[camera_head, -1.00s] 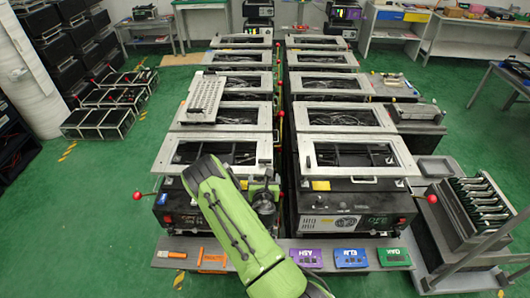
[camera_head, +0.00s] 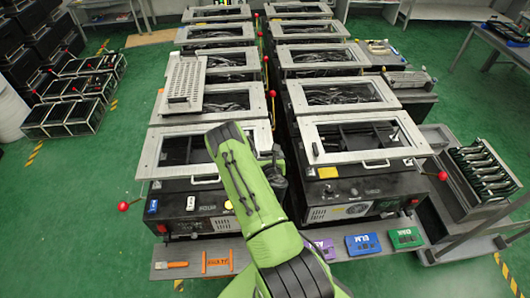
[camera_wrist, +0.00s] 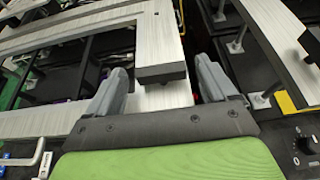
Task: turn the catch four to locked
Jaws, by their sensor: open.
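Several lever fixtures with red ball knobs stand along two rows of machines. In the head view, one red knob (camera_head: 124,206) sticks out at the left of the front left machine, which has small dim lettering on its front. Another red knob (camera_head: 442,176) is at the right of the front right machine. I cannot tell for sure which lever is catch four. My gripper (camera_wrist: 160,80) is open in the wrist view, with a pale metal frame end (camera_wrist: 161,62) between and just beyond its fingers; contact is unclear. In the head view my green arm mostly hides the gripper.
Framed machine tops (camera_head: 360,140) flank a narrow gap in which more red knobs stand. A front shelf (camera_head: 175,252) holds orange tools, a blue ELM box (camera_head: 363,244) and a green box (camera_head: 406,238). A rack (camera_head: 478,180) stands at right. Green floor (camera_head: 95,200) is open at left.

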